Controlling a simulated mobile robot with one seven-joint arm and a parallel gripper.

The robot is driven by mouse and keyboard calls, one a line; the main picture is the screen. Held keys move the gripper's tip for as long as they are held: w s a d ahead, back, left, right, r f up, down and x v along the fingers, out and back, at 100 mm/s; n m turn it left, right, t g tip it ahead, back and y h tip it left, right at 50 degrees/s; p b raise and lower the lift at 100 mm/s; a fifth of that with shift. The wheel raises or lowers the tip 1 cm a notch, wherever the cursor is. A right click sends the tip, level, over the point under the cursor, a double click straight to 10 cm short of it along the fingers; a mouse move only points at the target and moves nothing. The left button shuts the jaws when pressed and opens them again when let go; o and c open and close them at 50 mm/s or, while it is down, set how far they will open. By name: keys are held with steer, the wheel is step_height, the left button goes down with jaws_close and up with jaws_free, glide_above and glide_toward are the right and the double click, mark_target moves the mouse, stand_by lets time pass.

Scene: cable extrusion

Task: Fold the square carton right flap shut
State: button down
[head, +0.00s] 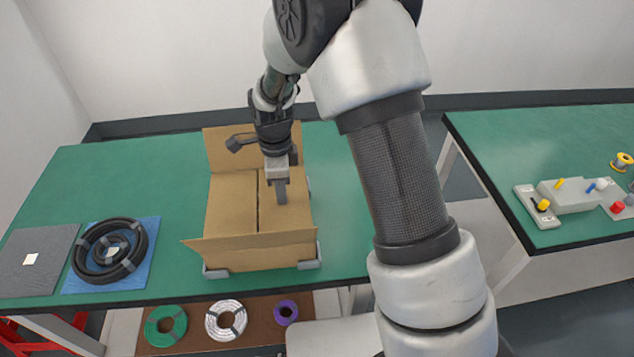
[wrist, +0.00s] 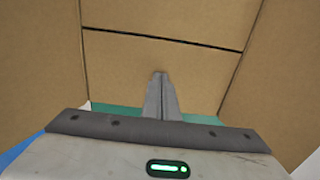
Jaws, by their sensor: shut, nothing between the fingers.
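The square brown carton (head: 262,252) stands on the green table. Its left flap (head: 230,205) and right flap (head: 292,222) lie about flat over the top, with a narrow dark seam between them. The back flap (head: 222,148) stands up, and the front flap (head: 240,243) tilts outward. My gripper (head: 282,198) is shut and empty, pointing down at the right flap. In the wrist view its fingertips (wrist: 160,76) are over the right flap (wrist: 130,62), short of the seam; whether they touch is unclear.
Grey corner brackets (head: 310,264) sit around the carton's base. Left of it lie a blue mat (head: 80,285) with a black cable coil (head: 108,250) and a grey mat (head: 35,262). A second table (head: 500,135) with a fixture (head: 570,196) is at right.

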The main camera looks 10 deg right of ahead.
steer(key=shift+s+f, duration=0.15)
steer(key=shift+f, duration=0.1)
step_height(320, 180, up, 10)
steer(key=p, duration=0.6)
steer(key=shift+p, duration=0.4)
stand_by(0.8)
